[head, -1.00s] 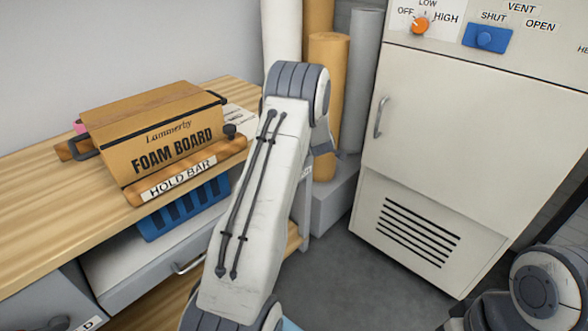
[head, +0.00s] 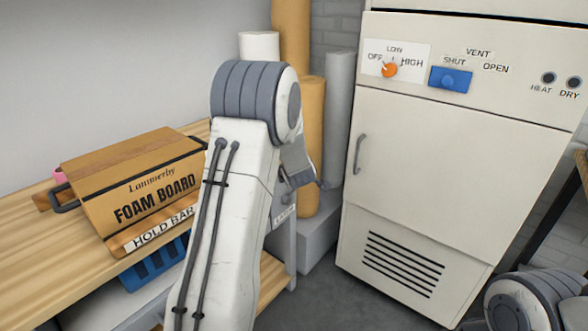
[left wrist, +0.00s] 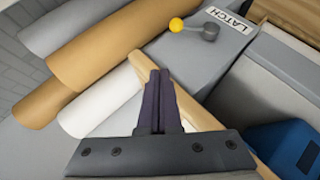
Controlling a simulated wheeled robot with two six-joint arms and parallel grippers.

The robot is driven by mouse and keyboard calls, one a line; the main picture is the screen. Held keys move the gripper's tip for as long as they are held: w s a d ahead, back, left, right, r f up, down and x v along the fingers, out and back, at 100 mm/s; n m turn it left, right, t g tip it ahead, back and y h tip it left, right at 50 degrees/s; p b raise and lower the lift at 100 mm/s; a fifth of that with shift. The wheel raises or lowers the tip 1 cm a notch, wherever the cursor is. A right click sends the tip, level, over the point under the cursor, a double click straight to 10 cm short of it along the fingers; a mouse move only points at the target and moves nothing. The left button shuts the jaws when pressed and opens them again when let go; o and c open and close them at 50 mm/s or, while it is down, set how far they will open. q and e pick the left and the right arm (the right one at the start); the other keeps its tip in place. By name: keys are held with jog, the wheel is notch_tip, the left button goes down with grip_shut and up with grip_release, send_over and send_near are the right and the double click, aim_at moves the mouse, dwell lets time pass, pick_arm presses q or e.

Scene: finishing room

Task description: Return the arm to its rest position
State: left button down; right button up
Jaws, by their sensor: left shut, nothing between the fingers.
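My left arm rises through the middle of the head view, with its elbow high and its forearm bent away behind it. My left gripper shows in the left wrist view (left wrist: 158,102), with its two dark fingers together and nothing between them. In the head view its fingertips cannot be made out behind the arm. The fingers appear in front of a pale wooden edge and the rolls; I cannot tell whether they touch anything. A joint of my right arm shows at the lower right of the head view, but my right gripper is out of view.
A FOAM BOARD box (head: 150,190) and a HOLD BAR (head: 150,236) sit on the wooden bench (head: 40,270). Tall rolls (head: 312,130) stand behind my arm. A cream cabinet (head: 440,170) with an orange knob (head: 390,70) stands right. A yellow-knobbed LATCH lever (left wrist: 177,25) is near the gripper.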

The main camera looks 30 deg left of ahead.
pick_arm(q)
jog(key=shift+s+d+r, duration=0.1)
jog(key=shift+s+r, duration=0.05)
jog(key=shift+s, duration=0.05)
dwell(0.4)
jog(key=d+r+m+h, duration=0.1)
jog(key=d+m+h, duration=0.35)
jog(key=d, duration=0.85)
jog(key=s+d+m+g+h, duration=0.2)
jog(key=s+d+m, duration=0.3)
jog(key=s+d, duration=0.4)
jog(key=s+d+m+g+h, duration=0.25)
jog(key=s+d+m, duration=0.4)
jog(key=d, duration=0.55)
jog(key=s+d+r+m+g+y, duration=0.15)
jog(key=s+m+g, duration=0.65)
jog(key=s, duration=1.7)
notch_tip(320, 180, up, 18)
jog(key=m+t+p, duration=0.3)
jog(key=p, duration=1.6)
jog(key=shift+w+a, duration=0.15)
jog(key=shift+w, duration=0.25)
